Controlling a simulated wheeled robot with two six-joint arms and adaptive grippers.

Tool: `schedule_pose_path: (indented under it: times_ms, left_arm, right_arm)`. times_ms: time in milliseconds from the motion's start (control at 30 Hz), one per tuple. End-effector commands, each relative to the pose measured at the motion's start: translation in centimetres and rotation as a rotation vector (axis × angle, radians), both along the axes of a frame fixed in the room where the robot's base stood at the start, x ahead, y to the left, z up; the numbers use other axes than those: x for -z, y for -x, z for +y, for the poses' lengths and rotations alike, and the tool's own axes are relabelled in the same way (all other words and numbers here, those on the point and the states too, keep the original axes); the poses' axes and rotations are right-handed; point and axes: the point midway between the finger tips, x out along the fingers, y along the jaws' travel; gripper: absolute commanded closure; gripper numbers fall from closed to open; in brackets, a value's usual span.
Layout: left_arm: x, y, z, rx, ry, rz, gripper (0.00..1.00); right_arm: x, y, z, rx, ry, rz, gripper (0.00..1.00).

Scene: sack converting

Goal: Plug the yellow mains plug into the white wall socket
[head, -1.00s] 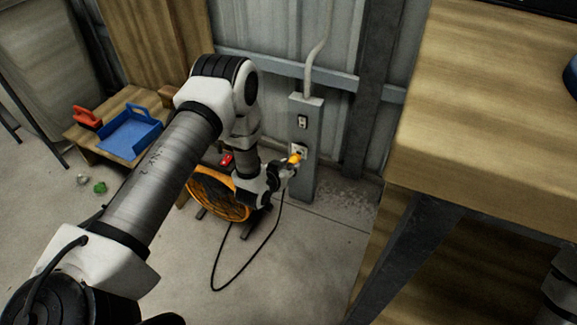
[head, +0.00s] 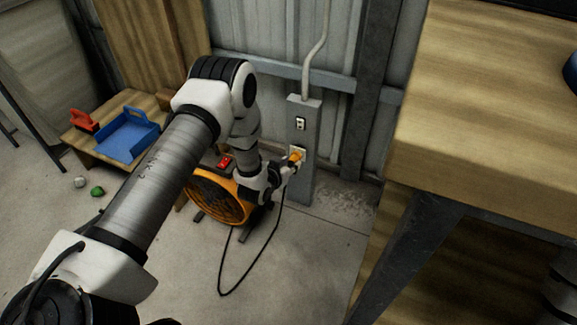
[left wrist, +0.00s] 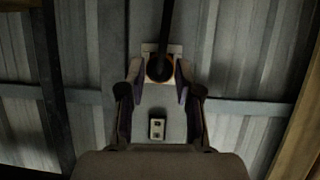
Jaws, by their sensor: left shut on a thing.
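The yellow mains plug (head: 296,157) is in my left gripper (head: 291,165), in front of the white wall socket (head: 303,152) low on the grey post. In the left wrist view, my left gripper (left wrist: 159,82) is shut around the plug (left wrist: 160,68), seen from behind with its black cable (left wrist: 167,25) running to the top edge. The pale socket plate (left wrist: 150,48) shows beyond the plug, which hides most of it. The plug is at or very near the socket face; I cannot tell whether its pins are in. My right gripper is not in view.
The grey post (head: 303,105) has a switch plate (head: 300,124) above the socket. An orange fan (head: 217,197) stands left of my gripper, the cable looping on the floor. A wooden bench (head: 480,140) fills the right side. A blue tray (head: 127,138) sits on a low table at left.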

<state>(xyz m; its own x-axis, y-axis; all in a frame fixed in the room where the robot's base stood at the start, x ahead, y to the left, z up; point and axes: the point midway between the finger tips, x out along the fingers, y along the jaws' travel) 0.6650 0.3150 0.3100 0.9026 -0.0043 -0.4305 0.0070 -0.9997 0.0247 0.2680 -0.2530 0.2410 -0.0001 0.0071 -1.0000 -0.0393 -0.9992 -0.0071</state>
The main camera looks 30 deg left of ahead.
Motion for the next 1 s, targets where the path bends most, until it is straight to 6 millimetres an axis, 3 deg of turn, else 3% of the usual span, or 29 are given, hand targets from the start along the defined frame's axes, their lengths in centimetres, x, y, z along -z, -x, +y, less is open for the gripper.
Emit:
schedule_pose_path:
  times_ms: [133, 167, 233, 667, 1000]
  left_arm:
    - [0.0, -0.1, 0.0, 0.0, 0.0, -0.001, 1.0]
    - [0.0, -0.1, 0.0, 0.0, 0.0, -0.001, 0.63]
    - [0.0, -0.1, 0.0, 0.0, 0.0, 0.0, 0.38]
    - [-0.4, 0.8, 0.0, 0.0, 0.001, 0.001, 0.37]
    - [-3.9, 8.2, 0.0, -0.001, 0.003, 0.002, 0.37]
  right_arm:
    - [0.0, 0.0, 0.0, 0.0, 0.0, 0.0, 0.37]
    - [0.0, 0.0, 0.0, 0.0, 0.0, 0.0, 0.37]
    - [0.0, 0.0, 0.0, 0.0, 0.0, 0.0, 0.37]
    - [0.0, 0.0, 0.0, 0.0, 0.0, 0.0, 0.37]
    - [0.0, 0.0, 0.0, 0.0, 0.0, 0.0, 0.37]
